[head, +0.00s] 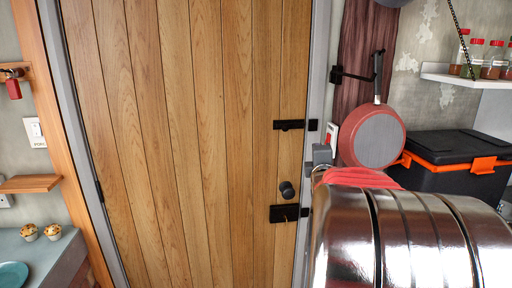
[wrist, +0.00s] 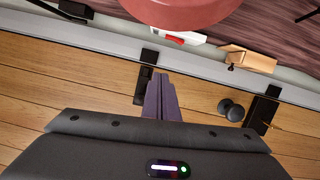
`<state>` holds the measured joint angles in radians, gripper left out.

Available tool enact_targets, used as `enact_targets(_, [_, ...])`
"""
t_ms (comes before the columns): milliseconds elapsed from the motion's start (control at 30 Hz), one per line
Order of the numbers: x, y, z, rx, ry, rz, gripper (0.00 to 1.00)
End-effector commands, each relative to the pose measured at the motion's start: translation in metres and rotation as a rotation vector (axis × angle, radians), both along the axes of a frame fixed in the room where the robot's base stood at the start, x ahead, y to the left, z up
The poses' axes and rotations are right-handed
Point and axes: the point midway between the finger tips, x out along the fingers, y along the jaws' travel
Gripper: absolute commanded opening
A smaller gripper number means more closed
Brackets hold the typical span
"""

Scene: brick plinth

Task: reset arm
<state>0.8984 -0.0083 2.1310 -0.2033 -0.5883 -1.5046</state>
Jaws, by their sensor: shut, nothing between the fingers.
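My gripper (wrist: 160,80) shows in the wrist view as two dark purple-grey fingers pressed together, with nothing between them. The fingers point toward the wooden door (wrist: 60,75) and overlap the black latch (wrist: 143,82) in the picture; I cannot tell whether they touch it. In the head view, my shiny metal arm fills the lower right and hides most of my gripper. The door (head: 180,140) looks shut in its grey frame. Its round black knob (head: 287,190) and the lock plate (head: 284,213) are left of my arm.
A red pan (head: 372,137) hangs on the wall behind my arm. A black and orange toolbox (head: 455,160) stands at the right, below a shelf with jars (head: 492,60). At the left are a counter with muffins (head: 29,232) and a teal plate (head: 12,275).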

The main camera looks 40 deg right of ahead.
Motion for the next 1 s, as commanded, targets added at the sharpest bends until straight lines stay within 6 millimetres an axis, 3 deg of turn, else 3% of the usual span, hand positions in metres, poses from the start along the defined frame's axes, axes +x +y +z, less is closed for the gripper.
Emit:
enact_targets(400, [-0.001,-0.001,-0.007,0.075,-0.037,-0.004,0.0])
enact_targets(533, [-0.006,-0.003,-0.035,0.25,-0.068,-0.034,0.0])
enact_targets(667, [-0.02,0.002,-0.083,0.498,-0.097,-0.107,0.0])
enact_targets(867, [-0.041,0.041,-0.133,0.842,-0.147,-0.232,0.0])
enact_targets(1000, [-0.048,0.088,-0.156,1.05,-0.17,-0.315,0.0])
